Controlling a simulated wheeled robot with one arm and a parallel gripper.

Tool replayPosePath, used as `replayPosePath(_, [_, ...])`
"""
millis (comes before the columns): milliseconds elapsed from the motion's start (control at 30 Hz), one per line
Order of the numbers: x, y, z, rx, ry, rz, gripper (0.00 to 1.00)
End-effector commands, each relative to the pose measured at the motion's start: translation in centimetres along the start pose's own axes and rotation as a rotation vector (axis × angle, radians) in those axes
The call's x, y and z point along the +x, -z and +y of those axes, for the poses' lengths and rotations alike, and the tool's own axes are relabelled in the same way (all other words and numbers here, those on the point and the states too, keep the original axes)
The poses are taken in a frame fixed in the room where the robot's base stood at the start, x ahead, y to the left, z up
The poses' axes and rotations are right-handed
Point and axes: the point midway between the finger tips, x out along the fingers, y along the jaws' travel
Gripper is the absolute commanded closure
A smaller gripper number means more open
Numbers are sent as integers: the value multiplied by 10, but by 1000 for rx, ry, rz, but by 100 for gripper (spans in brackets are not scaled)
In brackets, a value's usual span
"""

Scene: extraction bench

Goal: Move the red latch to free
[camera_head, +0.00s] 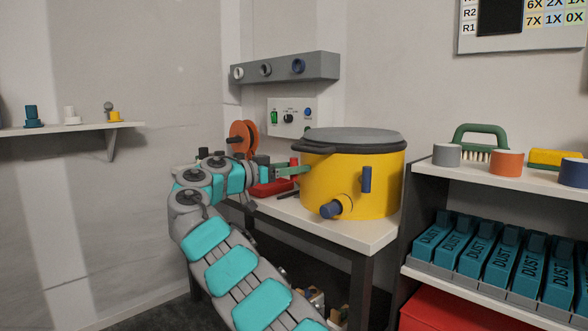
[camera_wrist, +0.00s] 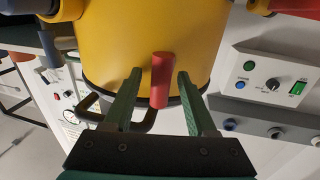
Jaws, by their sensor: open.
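The red latch (camera_wrist: 160,82) is a short red bar on the side of the yellow drum (camera_head: 353,187), near its dark rim, in the wrist view. My gripper (camera_wrist: 159,75) is open, with one green finger on each side of the latch. Gaps show between the latch and both fingers, so I see no grip. In the head view my gripper (camera_head: 293,171) reaches the left side of the drum, and I cannot make out the latch clearly there. The drum has a grey lid (camera_head: 352,137) and stands on the white bench (camera_head: 370,236).
A blue handle (camera_head: 366,180) and a blue-ended port (camera_head: 332,209) stick out of the drum's front. A red tray (camera_head: 272,188) and an orange reel (camera_head: 240,136) are left of it. A shelf (camera_head: 490,178) with dust boxes stands close on the right.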

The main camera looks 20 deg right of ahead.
Motion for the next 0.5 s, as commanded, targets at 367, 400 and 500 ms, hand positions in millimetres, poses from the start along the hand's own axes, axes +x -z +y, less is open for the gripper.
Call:
replayPosePath(367, [-1, 0, 0, 0, 1, 0, 67])
replayPosePath(400, [-1, 0, 0, 0, 1, 0, 71])
replayPosePath(500, [0, 0, 0, 0, 0, 0, 82])
